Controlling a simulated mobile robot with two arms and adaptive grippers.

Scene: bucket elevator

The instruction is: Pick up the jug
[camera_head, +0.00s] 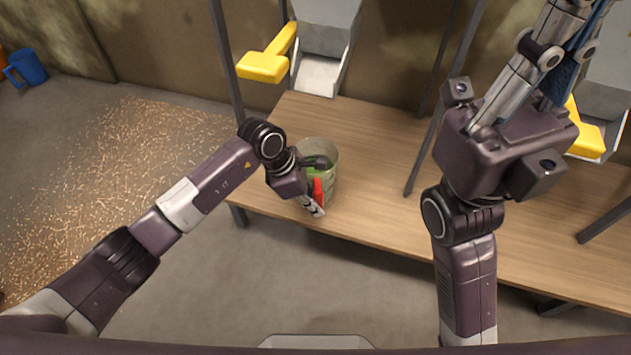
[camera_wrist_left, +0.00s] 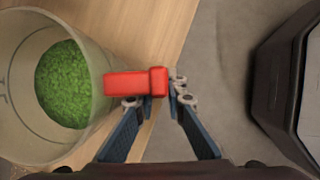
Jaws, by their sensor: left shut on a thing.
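The jug (camera_head: 329,155) is a pale grey-green, round vessel with a red handle and green grains inside. It stands near the front edge of the wooden table. Its open mouth shows at the left of the left wrist view (camera_wrist_left: 20,110), where the red handle (camera_wrist_left: 128,84) points right. My left gripper (camera_head: 316,196) is shut on this handle, with a finger at either side of it in the left wrist view. My right gripper (camera_head: 572,30) is raised at the upper right, pointing up. Its tips are cut off by the frame, so its opening is unclear.
The wooden table (camera_head: 385,140) is mostly clear. Dark metal posts (camera_head: 440,100) rise from it. Grey chutes with yellow levers (camera_head: 265,62) stand behind. A blue jug (camera_head: 27,68) stands on the floor at far left, near spilled grains (camera_head: 130,150).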

